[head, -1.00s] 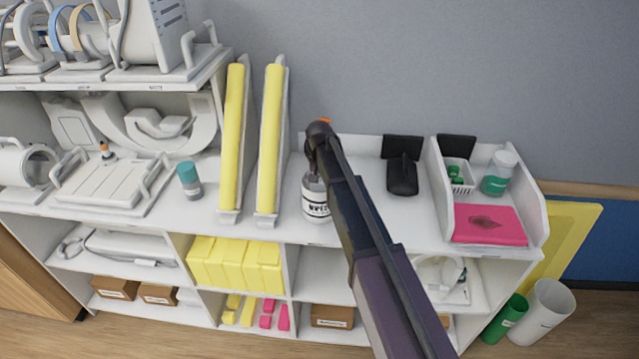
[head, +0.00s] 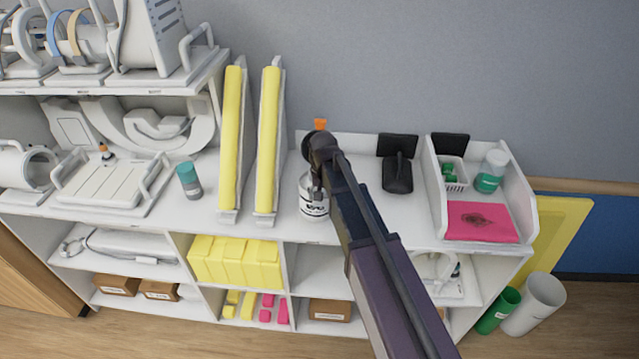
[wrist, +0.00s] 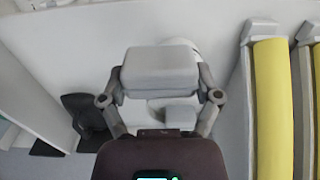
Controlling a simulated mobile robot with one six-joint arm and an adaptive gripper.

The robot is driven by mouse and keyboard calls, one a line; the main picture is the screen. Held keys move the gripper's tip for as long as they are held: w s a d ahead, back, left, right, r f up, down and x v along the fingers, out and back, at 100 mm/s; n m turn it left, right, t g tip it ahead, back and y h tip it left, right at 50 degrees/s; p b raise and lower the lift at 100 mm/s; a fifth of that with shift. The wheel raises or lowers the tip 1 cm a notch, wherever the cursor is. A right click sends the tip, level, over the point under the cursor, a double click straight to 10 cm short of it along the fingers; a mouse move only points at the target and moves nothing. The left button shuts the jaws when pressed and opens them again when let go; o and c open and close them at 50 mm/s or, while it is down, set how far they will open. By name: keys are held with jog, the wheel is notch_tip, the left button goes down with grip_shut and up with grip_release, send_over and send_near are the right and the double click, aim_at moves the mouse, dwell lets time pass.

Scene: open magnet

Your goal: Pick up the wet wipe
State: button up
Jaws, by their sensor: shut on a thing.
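The wet wipe container (head: 314,209) is a white canister with dark lettering, upright at the front of the white shelf top. In the head view my gripper (head: 317,188) is at its upper part, and my arm hides some of it. In the wrist view my gripper (wrist: 165,100) has its grey finger pads around the white canister (wrist: 184,43), which is mostly hidden behind them. My gripper is shut on the container. I cannot tell whether its base is off the shelf.
Two upright yellow pads (head: 266,140) in white holders stand close on the left. A teal-capped bottle (head: 189,181) is further left. On the right are a black device (head: 398,172) and a white tray (head: 532,211) with a pink pad (head: 480,221).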

jog(key=shift+s+d+r, duration=0.1)
jog(key=shift+s+d, duration=0.1)
jog(key=shift+s, duration=0.65)
jog(key=shift+s+d+r, duration=0.1)
jog(key=shift+s+d, duration=0.15)
jog(key=shift+s, duration=0.55)
jog(key=shift+s+d+r, duration=0.1)
jog(key=shift+s+d, duration=0.1)
jog(key=shift+s, duration=0.65)
jog(key=shift+o, duration=1.1)
jog(key=c, duration=0.4)
jog(key=shift+o, duration=0.2)
notch_tip(320, 180, down, 16)
jog(key=b, duration=1.6)
jog(key=shift+f, duration=0.15)
jog(key=shift+d, duration=0.1)
